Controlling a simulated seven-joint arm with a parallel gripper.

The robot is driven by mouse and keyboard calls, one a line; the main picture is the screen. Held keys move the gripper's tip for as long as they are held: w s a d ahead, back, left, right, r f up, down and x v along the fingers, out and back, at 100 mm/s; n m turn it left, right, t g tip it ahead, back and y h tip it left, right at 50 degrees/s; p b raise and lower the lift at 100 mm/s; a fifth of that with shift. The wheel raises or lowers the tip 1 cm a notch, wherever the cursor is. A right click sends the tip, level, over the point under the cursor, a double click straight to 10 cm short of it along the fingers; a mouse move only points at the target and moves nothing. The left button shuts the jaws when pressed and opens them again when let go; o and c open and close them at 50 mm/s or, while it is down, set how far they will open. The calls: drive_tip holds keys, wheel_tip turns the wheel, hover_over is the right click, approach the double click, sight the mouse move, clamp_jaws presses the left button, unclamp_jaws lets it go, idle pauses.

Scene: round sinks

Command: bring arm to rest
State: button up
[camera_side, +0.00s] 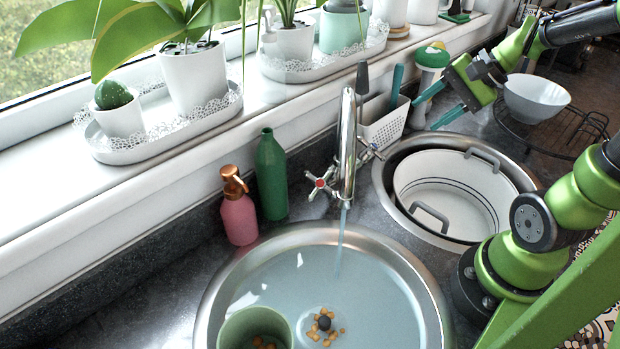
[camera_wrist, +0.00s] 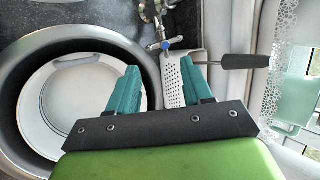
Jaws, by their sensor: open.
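My gripper (camera_side: 438,107) is in the side view at the upper right, above the counter behind the second round sink. Its two teal fingers are spread apart with nothing between them. In the wrist view my gripper (camera_wrist: 158,88) also shows open and empty. Its fingers hang over the area between the sink's rim and the white perforated caddy (camera_wrist: 174,82). The caddy also shows in the side view (camera_side: 385,128), just left of my gripper.
A water-filled sink (camera_side: 215,290) holds a green pot (camera_side: 232,325). A white pan (camera_side: 410,180) sits in the second sink. The tap (camera_side: 347,140) runs. A white bowl (camera_side: 535,97) stands on a rack at right. Bottles (camera_side: 271,175) and windowsill plants (camera_side: 195,80) stand left.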

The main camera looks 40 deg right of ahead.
drive_tip(key=s+a+r+n+h, duration=0.1)
drive_tip(key=a+r+n, duration=0.1)
drive_tip(key=a+n, duration=0.4)
drive_tip(key=s+a+r+n+h, duration=0.1)
drive_tip(key=a+r+n, duration=0.1)
drive_tip(key=a+n, duration=0.4)
drive_tip(key=shift+s+a+t, duration=0.25)
drive_tip(key=shift+a+t, duration=0.05)
drive_tip(key=shift+a, duration=0.7)
